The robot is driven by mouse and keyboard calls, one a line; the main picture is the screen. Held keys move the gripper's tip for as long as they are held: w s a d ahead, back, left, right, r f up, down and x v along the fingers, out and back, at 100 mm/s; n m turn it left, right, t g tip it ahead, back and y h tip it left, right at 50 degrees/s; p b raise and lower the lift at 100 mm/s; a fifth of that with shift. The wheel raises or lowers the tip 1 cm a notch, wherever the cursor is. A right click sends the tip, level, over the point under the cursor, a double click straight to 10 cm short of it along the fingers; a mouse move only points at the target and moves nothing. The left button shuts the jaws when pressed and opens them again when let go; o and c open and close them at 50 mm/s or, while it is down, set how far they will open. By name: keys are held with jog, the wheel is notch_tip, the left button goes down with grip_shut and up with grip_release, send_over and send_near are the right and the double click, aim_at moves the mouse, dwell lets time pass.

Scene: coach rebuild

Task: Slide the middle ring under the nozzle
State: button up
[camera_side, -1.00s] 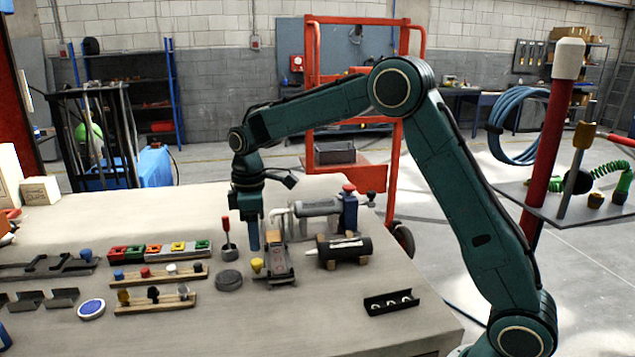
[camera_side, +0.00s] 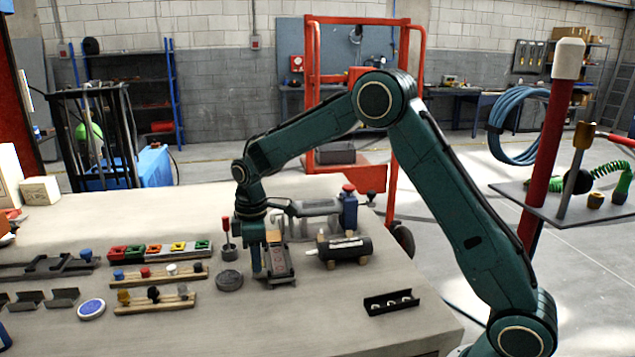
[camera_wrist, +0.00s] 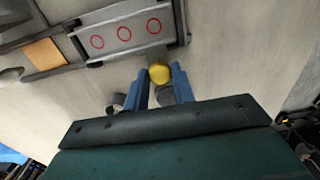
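The plate sits in a grey rail fixture, which also shows in the side view (camera_side: 279,263). A yellow knob (camera_wrist: 158,73) stands beside the plate's near edge. My gripper (camera_wrist: 160,80) points down with its blue fingertips on either side of the knob; whether they press on it cannot be told. In the side view the gripper (camera_side: 262,272) is low beside the fixture and hides the knob. I cannot make out the nozzle.
A red-handled tool (camera_side: 227,238) stands left of my gripper, behind a dark round disc (camera_side: 229,280). A black cylinder (camera_side: 345,250) lies on wooden blocks to the right, with a blue bottle (camera_side: 348,210) behind it.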

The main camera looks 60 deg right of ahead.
grip_shut()
jog(key=shift+w+d+r, duration=0.1)
jog(key=shift+w+d, duration=4.75)
jog(key=shift+w, duration=0.15)
jog(key=o, duration=0.6)
grip_release()
notch_tip(320, 180, up, 14)
jog(key=shift+f, duration=0.15)
